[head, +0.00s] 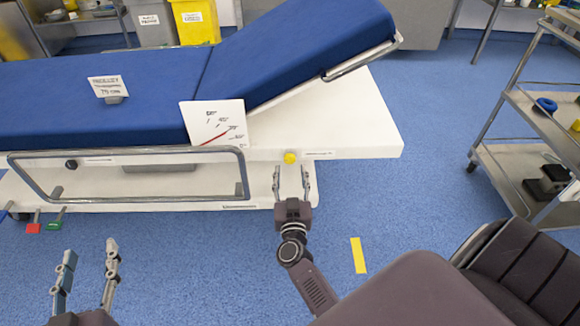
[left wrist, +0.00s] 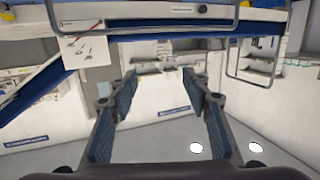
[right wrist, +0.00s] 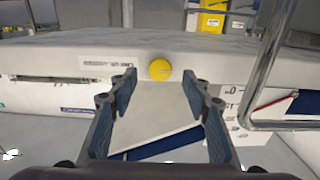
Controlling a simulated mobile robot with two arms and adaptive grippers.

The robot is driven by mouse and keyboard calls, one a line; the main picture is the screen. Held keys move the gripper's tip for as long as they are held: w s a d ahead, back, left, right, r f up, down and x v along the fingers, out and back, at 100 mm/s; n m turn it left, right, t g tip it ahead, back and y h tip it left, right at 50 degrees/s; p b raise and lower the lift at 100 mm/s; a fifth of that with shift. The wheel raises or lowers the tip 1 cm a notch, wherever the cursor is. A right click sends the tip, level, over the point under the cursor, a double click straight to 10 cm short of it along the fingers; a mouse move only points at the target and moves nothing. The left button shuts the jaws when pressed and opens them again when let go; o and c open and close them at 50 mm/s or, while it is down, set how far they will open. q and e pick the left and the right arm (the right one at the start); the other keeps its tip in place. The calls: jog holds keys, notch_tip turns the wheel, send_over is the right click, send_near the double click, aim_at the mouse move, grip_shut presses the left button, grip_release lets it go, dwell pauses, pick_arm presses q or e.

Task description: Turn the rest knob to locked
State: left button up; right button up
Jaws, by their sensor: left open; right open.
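A yellow knob (head: 290,157) sits on the white side of the operating table, below the raised backrest (head: 310,40), beside a small label (head: 320,154) too small to read. My right gripper (head: 291,170) is open and empty just in front of this knob, its fingers pointing at it. In the right wrist view the knob (right wrist: 160,70) shows between and beyond the fingertips, with no visible grip on it. A black knob (head: 71,164) with another label sits further left, behind the side rail. My left gripper (head: 90,252) is open and empty, low at the left, away from the table.
A metal side rail (head: 243,165) runs left of the yellow knob. A white angle card (head: 215,126) with a red line stands above it. A metal cart (head: 490,157) stands at the right. Blue floor lies open between table and cart.

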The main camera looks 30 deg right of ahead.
aim_at(290, 161)
pick_arm(q)
jog(key=shift+w+d+r+t+h+b, duration=0.15)
jog(key=shift+r+t, duration=0.45)
jog(key=shift+r, duration=0.7)
jog(key=shift+w+d+r+t+h+b, duration=0.1)
jog(key=shift+d+r+t+h+b, duration=0.15)
jog(key=shift+r+t, duration=0.7)
pick_arm(e)
jog(key=shift+x, duration=1.75)
pick_arm(q)
jog(key=shift+r+g, duration=0.35)
pick_arm(e)
jog(key=shift+c, duration=0.3)
jog(key=c, duration=1.1)
